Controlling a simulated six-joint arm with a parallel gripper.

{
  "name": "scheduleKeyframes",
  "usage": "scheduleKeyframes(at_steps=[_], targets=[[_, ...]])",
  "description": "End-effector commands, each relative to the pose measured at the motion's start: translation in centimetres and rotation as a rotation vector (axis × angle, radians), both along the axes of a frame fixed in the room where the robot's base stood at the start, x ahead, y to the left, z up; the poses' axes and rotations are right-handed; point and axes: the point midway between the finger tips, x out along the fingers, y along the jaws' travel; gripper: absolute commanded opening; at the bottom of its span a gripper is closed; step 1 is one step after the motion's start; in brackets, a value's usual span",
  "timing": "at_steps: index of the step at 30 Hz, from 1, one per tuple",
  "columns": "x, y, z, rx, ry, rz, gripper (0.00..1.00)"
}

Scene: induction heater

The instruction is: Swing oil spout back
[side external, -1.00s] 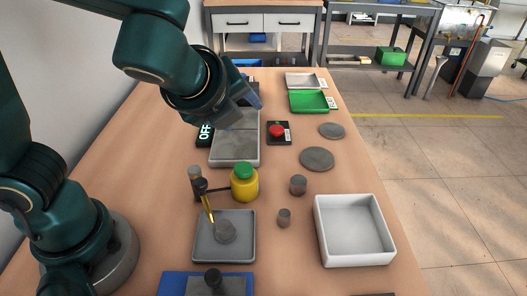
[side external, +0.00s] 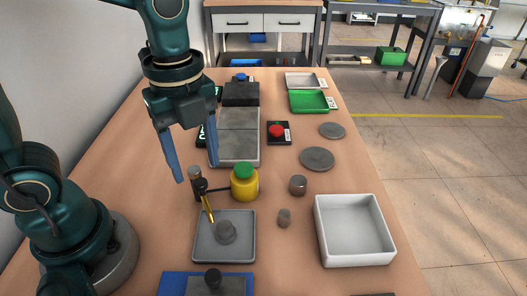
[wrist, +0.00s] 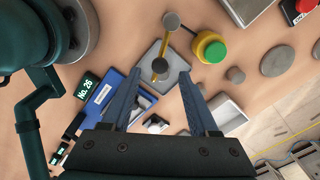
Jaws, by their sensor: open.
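The brass oil spout (side external: 207,208) slopes from a dark upright post (side external: 197,185) down over the small grey tray (side external: 247,245), its tip by a grey round part (side external: 226,232) in the tray. The spout also shows in the wrist view (wrist: 160,66), below the post's round top (wrist: 171,21). A dark rod links the post to a yellow oil bottle (side external: 245,187) with a green cap. My gripper (side external: 198,174) is open and empty, pointing down above the post area. In the wrist view its fingers (wrist: 160,72) spread either side of the spout, at a depth I cannot tell.
A blue base (side external: 176,285) lies at the front, and a white tray (side external: 354,258) stands at the right. A red button (side external: 277,131) and a grey plate unit (side external: 236,150) sit behind.

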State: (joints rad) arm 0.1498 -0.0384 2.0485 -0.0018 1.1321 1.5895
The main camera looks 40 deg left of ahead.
Motion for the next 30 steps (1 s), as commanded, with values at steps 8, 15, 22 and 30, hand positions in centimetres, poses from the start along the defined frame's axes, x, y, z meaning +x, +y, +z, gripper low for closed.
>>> scheduleKeyframes(at_steps=[8, 15, 22, 30], targets=[[-0.1, 0.0, -3.0, 0.002, 0.003, -0.002, 0.60], [0.0, 0.0, -3.4, 0.002, -0.001, -0.002, 0.60], [0.0, 0.0, -3.4, 0.002, -0.001, -0.002, 0.11], [0.0, 0.0, -3.4, 0.002, -0.001, -0.002, 0.00]])
